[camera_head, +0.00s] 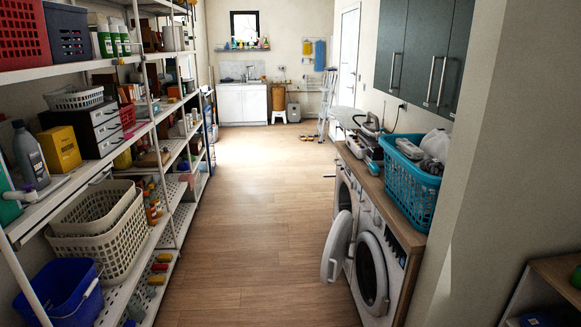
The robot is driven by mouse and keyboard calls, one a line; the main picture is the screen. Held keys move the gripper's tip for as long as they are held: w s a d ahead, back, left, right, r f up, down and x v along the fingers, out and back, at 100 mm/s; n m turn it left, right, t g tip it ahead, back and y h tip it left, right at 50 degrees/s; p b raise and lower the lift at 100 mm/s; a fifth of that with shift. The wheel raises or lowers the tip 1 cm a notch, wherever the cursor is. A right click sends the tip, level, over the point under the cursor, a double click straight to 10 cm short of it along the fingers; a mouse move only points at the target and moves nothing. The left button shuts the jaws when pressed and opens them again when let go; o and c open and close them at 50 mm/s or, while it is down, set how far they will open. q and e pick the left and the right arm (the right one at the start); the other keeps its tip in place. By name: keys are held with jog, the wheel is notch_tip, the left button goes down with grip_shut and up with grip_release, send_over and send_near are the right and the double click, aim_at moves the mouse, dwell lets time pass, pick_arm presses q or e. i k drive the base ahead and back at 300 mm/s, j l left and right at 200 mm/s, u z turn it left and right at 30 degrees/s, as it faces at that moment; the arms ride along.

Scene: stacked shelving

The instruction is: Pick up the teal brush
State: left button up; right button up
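I cannot single out the teal brush with certainty. Several small brush-like items lie on the lowest left shelf, among them a greenish one (156,280) beside a red-and-yellow one (160,267); they are too small to tell clearly. A teal-green object (8,205) is partly cut off at the left edge on the middle shelf, next to a white handle-like piece (20,195). Neither of my grippers is in view.
Stacked shelves with a grey bottle (30,155), cream baskets (100,240) and a blue bucket (62,292) line the left. On the right, a washing machine door (337,246) stands open under a blue basket (407,185). The wooden floor (245,220) between is clear.

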aim_at(373, 168)
jog(key=i+j+z, duration=0.1)
jog(key=i, duration=2.15)
